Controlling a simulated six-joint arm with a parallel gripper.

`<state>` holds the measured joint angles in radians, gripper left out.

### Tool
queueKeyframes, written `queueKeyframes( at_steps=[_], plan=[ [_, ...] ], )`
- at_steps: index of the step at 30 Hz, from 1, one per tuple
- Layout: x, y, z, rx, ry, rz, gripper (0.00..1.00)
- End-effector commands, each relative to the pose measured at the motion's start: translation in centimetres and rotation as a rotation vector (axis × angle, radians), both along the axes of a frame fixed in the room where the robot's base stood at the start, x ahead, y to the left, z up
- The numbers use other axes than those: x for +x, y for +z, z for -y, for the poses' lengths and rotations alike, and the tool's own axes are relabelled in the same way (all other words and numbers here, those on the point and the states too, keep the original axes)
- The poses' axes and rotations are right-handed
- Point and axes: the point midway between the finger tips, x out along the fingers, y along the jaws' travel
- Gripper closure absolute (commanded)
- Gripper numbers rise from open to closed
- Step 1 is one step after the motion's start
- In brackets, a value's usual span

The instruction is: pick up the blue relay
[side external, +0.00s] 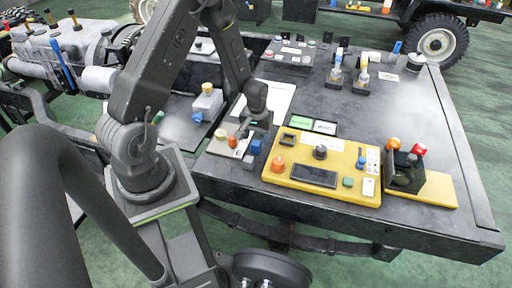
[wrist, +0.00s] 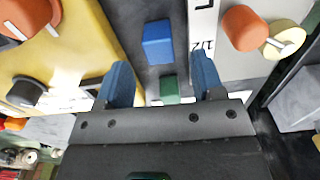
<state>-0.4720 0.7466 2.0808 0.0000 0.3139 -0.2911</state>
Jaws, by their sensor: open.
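The blue relay (wrist: 157,42) is a small bright blue block on the dark surface in the wrist view. It lies just beyond my fingertips, toward the top of that picture, and nothing touches it there. In the side view the blue relay (side external: 255,147) sits left of the yellow panel, just below my gripper (side external: 252,124). My gripper (wrist: 160,62) is open, its two blue-grey fingers wide apart and nothing held between them. A small green block (wrist: 170,88) shows between the fingers, near the gripper body, and is partly hidden by it.
The yellow panel (side external: 330,187) with knobs and a dark screen lies right of the relay. A light panel with an orange knob (wrist: 243,27) and a yellow knob (wrist: 283,40) flanks it on the other side. A stand with red-topped levers (side external: 405,180) is farther right.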

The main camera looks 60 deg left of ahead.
Motion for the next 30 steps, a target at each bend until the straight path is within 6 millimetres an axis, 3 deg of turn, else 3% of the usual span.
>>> queueKeyframes(
  at_steps=[6,15,30],
  plan=[
    [-0.1,-3.0,0.1,-0.001,0.0,-0.002,0.38],
    [-0.1,-3.4,0.1,0.0,0.0,0.0,0.38],
    [-0.1,-3.4,0.1,0.0,0.0,0.0,0.86]
  ],
)
